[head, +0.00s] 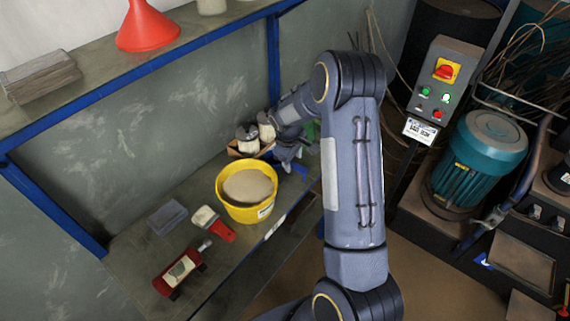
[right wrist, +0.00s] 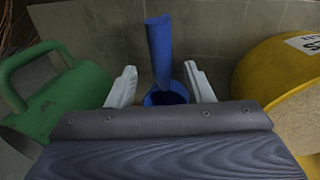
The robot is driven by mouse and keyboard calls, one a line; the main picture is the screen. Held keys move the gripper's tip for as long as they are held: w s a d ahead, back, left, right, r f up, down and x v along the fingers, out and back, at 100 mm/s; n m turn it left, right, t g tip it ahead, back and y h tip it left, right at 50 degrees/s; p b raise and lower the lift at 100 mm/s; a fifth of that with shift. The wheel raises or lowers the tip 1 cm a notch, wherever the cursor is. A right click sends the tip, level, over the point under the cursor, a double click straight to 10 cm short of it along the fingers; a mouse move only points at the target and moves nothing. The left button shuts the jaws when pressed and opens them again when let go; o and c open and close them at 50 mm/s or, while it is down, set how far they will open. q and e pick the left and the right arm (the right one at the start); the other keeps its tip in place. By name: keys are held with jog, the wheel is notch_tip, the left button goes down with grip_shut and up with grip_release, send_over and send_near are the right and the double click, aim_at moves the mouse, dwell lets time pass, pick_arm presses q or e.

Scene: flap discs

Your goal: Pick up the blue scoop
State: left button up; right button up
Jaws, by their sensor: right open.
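The blue scoop (right wrist: 160,50) is in the middle of the right wrist view, its long part pointing to the top and a round, dark-mouthed part nearer to me. In the head view a small blue part of the scoop (head: 299,169) shows beside the yellow bucket; my right arm hides much around it. My right gripper (right wrist: 160,86) is open, with one pale finger on each side of the scoop. I cannot tell whether the fingers touch it. In the head view the right gripper (head: 287,154) is just right of the bucket. My left gripper is not in view.
The yellow bucket (head: 227,201), filled with pale material, stands close to the scoop. A green handled container (right wrist: 72,105) is on its other side. A red-handled brush (head: 221,232) and a red tool (head: 166,284) lie on the bench. A red funnel (head: 146,28) stands on the shelf.

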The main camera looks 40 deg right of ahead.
aim_at(294, 164)
jog(key=f, duration=0.3)
jog(key=shift+d+f+p, duration=0.3)
jog(key=shift+f, duration=0.1)
jog(key=shift+s, duration=0.1)
grip_shut()
